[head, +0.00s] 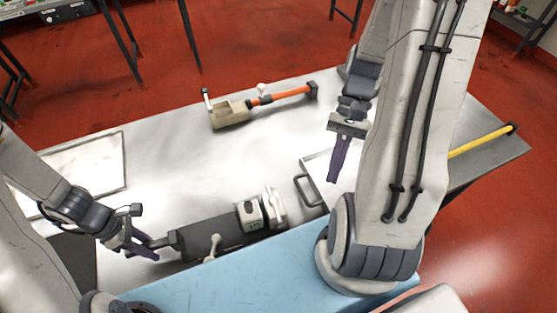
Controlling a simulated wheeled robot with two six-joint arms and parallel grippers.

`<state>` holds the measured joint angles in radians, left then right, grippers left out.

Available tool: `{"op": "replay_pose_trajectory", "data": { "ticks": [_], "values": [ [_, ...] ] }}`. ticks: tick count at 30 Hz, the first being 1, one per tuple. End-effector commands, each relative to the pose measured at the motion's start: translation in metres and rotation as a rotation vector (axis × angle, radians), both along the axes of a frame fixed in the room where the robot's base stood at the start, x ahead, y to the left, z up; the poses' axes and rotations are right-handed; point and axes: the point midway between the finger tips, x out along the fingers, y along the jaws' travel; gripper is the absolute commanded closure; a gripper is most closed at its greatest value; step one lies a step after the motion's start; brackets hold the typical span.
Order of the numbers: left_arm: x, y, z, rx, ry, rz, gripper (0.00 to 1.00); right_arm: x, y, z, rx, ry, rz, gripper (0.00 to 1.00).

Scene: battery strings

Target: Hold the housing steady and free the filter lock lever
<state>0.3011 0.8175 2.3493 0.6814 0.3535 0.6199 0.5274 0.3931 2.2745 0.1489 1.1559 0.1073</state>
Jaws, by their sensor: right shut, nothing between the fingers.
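A dark grey cylindrical housing (195,238) lies on the metal table, with a beige block end (250,215) at its right. A small pale lever (213,246) stands out on its near side. My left gripper (151,247) is at the narrow left end of the housing, its purple fingers apart; I cannot tell whether they touch that end. My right gripper (333,178) is shut and empty, pointing down over the table, to the right of the housing and apart from it.
A beige box with an orange handle (285,95) lies at the back of the metal table (180,150). A flat tray (85,165) is at left. A black handle (308,190) and a yellow bar (480,141) are at right. A blue surface (255,275) runs along the front.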

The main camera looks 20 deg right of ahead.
Motion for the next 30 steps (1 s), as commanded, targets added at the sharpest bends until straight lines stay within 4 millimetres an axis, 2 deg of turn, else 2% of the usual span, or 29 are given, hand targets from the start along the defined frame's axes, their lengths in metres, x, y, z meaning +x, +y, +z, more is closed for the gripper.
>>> {"op": "replay_pose_trajectory", "data": {
  "ticks": [1, 2, 14, 19, 24, 30],
  "values": [
    [0.001, 0.000, 0.000, 0.001, -0.002, 0.001, 0.45, 0.000, 0.000, 0.000, 0.000, 0.000, 0.000, 1.00],
    [0.001, 0.000, 0.000, 0.001, -0.002, 0.001, 0.33, 0.000, 0.000, 0.000, 0.000, 0.000, 0.000, 1.00],
    [0.002, 0.002, 0.004, -0.001, -0.003, -0.001, 0.32, 0.000, 0.001, 0.000, 0.001, 0.001, 0.000, 1.00],
    [0.007, 0.009, 0.026, 0.003, -0.007, -0.001, 0.32, 0.000, 0.000, 0.000, 0.001, 0.001, 0.000, 1.00],
    [0.017, 0.020, 0.062, 0.002, -0.010, 0.001, 0.32, 0.000, 0.000, 0.000, 0.001, 0.001, 0.000, 1.00],
    [0.023, 0.031, 0.095, 0.003, -0.006, 0.000, 0.32, 0.000, 0.000, 0.000, 0.001, 0.001, 0.000, 1.00]
  ]
}}
